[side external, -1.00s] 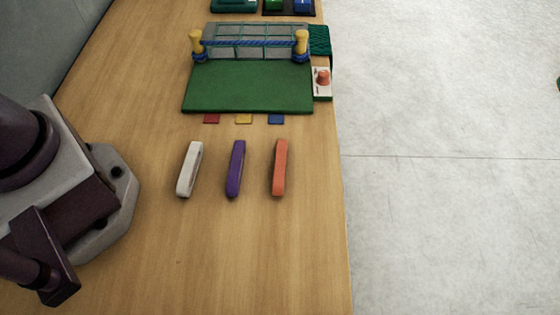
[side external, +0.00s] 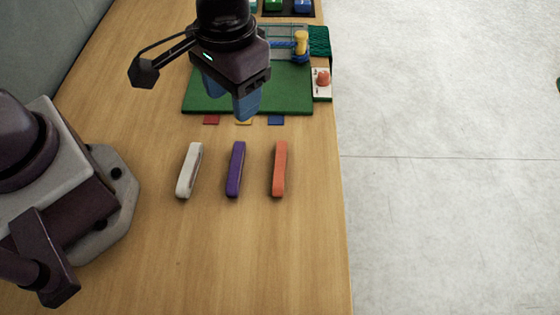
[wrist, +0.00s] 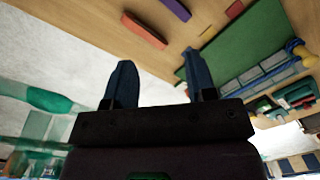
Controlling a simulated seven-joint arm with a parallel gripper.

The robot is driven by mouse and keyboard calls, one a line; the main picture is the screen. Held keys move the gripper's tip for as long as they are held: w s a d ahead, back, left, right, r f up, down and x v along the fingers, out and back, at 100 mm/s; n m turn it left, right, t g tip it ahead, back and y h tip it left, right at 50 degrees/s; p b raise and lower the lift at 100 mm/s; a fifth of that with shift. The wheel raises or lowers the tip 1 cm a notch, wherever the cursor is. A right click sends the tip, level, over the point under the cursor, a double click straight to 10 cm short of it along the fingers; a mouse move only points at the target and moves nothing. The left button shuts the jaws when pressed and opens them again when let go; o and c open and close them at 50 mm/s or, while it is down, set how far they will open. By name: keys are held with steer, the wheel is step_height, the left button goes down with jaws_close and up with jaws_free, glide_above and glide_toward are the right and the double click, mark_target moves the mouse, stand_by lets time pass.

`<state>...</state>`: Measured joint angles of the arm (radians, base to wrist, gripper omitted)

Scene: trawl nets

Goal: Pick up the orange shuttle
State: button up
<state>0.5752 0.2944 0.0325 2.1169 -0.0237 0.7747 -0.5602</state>
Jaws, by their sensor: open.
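The orange shuttle (side external: 279,168) lies on the wooden table near its right edge, at the right end of a row of three. The purple shuttle (side external: 236,168) is in the middle and the white shuttle (side external: 189,169) on the left. In the wrist view the orange shuttle (wrist: 144,30) lies beyond my fingertips, with the purple shuttle (wrist: 176,9) partly cut off at the top. My gripper (side external: 246,114) is open and empty, above the front part of the green mat, apart from all the shuttles. Its two blue fingers (wrist: 161,68) are spread in the wrist view.
The green mat (side external: 290,98) holds a net frame, partly hidden by my arm, with a yellow post (side external: 301,42). A box with an orange button (side external: 322,78) stands beside it. Red (side external: 211,119), yellow and blue tabs lie in front. The table before the shuttles is clear.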

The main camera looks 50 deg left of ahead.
mark_target(279, 178)
steer(key=w+d+f+n, duration=0.1)
steer(key=d+f+n, duration=0.1)
steer(key=f, duration=0.2)
steer(key=w+d+f+n, duration=0.1)
steer(key=d+f+n, duration=0.1)
steer(key=f, duration=0.3)
steer(key=w+d+f+n, duration=0.1)
steer(key=d+f+n, duration=0.1)
steer(key=f+n, duration=0.2)
steer(key=shift+w+d+f+t, duration=0.2)
steer(key=shift+w+f+t, duration=0.1)
steer(key=shift+f, duration=0.15)
steer(key=shift+s+a+f, duration=0.15)
steer(key=shift+s+f, duration=0.05)
steer(key=shift+f, duration=1.15)
steer(key=shift+s+a+f, duration=0.1)
steer(key=shift+s+f, duration=0.05)
steer(key=shift+f, duration=1.15)
jaws_close()
steer(key=shift+r, duration=0.1)
